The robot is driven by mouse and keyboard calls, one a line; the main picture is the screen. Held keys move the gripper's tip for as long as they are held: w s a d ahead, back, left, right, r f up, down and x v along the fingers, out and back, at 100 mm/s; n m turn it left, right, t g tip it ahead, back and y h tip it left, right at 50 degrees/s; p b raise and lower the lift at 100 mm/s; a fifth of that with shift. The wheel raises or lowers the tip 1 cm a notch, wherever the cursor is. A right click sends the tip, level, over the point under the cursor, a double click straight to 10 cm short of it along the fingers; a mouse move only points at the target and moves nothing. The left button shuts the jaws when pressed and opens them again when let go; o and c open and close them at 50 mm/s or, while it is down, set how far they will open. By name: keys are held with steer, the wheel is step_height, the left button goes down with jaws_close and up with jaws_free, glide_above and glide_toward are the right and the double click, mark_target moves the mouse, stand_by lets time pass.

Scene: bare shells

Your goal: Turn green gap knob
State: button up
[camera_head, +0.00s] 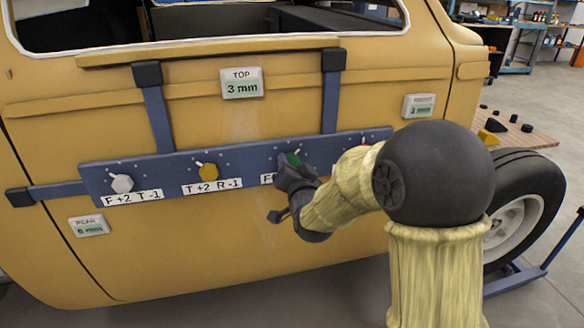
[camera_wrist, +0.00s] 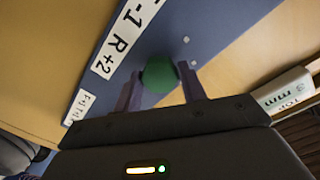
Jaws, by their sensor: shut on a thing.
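The green knob (camera_head: 292,160) sits on the blue bar (camera_head: 225,158) fixed across the yellow car door, and my gripper partly covers it in the head view. In the wrist view the green knob (camera_wrist: 160,74) shows between my two fingers. My gripper (camera_head: 288,170) is shut on it, one finger on each side; it also shows in the wrist view (camera_wrist: 162,88). The label under the knob is mostly hidden by my gripper in the head view.
A white knob (camera_head: 121,183) and a yellow knob (camera_head: 207,170) are on the same bar to the left. A red knob (camera_head: 362,142) is partly hidden by my arm. Gap displays reading TOP 3 mm (camera_head: 241,83) and REAR (camera_head: 89,226) are on the door. A wheel (camera_head: 520,205) stands at right.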

steer(key=o, duration=1)
steer(key=b+v, duration=0.8)
steer(key=v, duration=0.9)
steer(key=shift+s, duration=0.2)
